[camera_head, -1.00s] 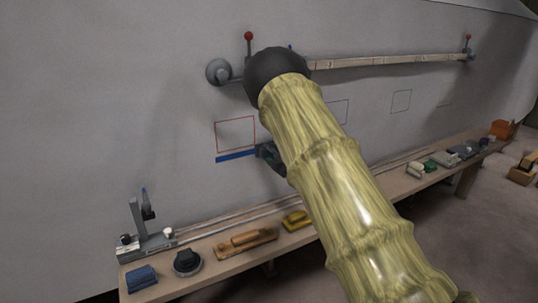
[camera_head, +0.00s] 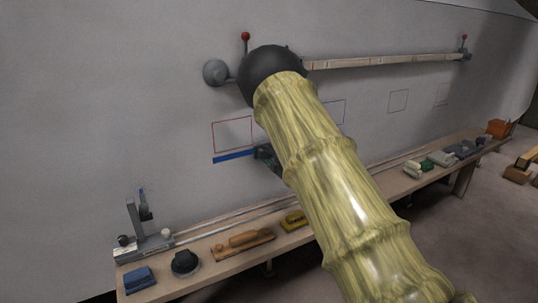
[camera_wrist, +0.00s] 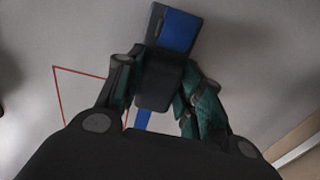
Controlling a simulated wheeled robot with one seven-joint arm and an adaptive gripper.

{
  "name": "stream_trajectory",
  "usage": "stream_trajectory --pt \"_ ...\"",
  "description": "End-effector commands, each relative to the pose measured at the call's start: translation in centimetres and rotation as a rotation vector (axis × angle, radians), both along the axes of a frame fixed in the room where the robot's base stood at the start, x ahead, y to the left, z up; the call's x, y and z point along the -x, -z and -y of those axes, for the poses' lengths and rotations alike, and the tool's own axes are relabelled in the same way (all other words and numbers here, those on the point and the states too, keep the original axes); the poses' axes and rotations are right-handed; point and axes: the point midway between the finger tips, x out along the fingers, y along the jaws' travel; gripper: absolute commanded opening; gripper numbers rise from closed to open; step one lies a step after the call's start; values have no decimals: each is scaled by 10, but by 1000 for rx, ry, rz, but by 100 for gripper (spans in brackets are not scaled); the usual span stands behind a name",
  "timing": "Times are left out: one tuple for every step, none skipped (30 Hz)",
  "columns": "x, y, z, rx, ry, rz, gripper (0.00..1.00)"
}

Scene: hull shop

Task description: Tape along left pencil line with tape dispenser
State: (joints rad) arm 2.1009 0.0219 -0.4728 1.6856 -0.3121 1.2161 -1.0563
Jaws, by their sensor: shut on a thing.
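My gripper (camera_wrist: 160,84) is shut on the tape dispenser (camera_wrist: 158,72), a dark block with a blue part at its far end in the wrist view. In the head view my gripper (camera_head: 265,154) is at the grey hull wall (camera_head: 120,90), mostly hidden behind my arm. A strip of blue tape (camera_head: 233,156) runs along the wall just below a red outlined rectangle (camera_head: 213,137), its right end near my gripper. The strip also shows between my fingers in the wrist view (camera_wrist: 142,120). I cannot make out a pencil line beside the tape.
A long bench (camera_head: 210,273) below holds a clamp stand (camera_head: 143,240), a blue cloth (camera_head: 139,280), a black round tool (camera_head: 185,262), a wooden block (camera_head: 243,243) and a yellow tool (camera_head: 294,220). A batten (camera_head: 390,60) spans the upper wall.

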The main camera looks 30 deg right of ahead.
Motion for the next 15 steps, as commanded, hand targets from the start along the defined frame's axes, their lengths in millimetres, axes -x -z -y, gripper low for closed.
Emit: stream_trajectory --pt "0 0 0 0 0 1 16" --pt "0 0 0 0 0 1 16" --pt "0 0 0 0 0 1 16" --pt "0 0 0 0 0 1 16" --pt "0 0 0 0 0 1 16" --pt "1 0 0 0 0 0 16" --pt "3 -1 0 0 0 0 16" --pt "4 -1 0 0 0 0 16" --pt "7 -1 0 0 0 1 16" --pt "10 -1 0 0 0 1 16" --pt "13 -1 1 0 0 0 16" --pt "17 -1 1 0 0 0 16" --pt "19 -2 1 0 0 0 16" --pt "22 -2 1 0 0 0 16" --pt "26 -2 1 0 0 0 16"
